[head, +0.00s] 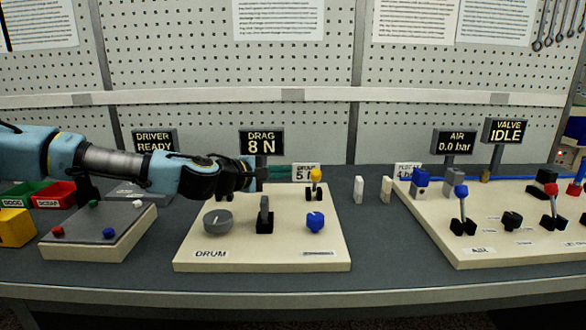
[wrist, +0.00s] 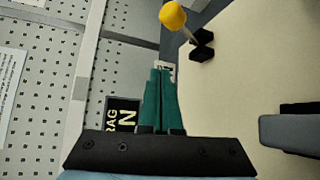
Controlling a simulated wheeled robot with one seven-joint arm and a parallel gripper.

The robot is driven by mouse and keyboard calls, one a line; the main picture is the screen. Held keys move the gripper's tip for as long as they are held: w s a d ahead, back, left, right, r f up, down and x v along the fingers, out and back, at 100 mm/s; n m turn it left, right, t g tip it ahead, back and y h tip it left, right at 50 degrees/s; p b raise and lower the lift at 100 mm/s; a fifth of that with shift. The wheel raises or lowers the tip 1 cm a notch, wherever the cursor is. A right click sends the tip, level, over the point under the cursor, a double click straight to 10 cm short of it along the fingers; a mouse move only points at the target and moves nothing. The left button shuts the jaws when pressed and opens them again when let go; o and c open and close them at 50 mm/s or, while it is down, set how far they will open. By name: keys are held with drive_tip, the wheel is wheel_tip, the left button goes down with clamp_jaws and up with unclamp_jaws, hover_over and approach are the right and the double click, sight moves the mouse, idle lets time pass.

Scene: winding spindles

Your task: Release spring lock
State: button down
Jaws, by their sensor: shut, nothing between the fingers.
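A cream board marked DRUM (head: 262,262) carries several controls. At its back right stands a small lever with a yellow knob (head: 315,175) on a black base; the knob also shows in the wrist view (wrist: 173,16). No control is readably marked as the spring lock. My gripper (head: 291,172) has green fingers held together and empty, pointing right, just left of the yellow lever in the head view. In the wrist view the fingertips (wrist: 161,70) are apart from the lever. A small label behind the lever is partly hidden and unreadable.
The board also holds a grey dial (head: 217,221), a grey lever (head: 265,211) and a blue knob (head: 315,222). The DRAG display (head: 261,143) reads 8 N. Two small pale blocks (head: 358,189) stand right of the board. A valve board (head: 490,252) lies further right.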

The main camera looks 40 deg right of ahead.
sight(271, 208)
drive_tip(key=a, duration=0.1)
drive_tip(key=a+f, duration=0.1)
drive_tip(key=a+f+b, duration=0.1)
drive_tip(key=a, duration=0.1)
drive_tip(key=shift+s+a, duration=0.1)
drive_tip(key=shift+a, duration=0.25)
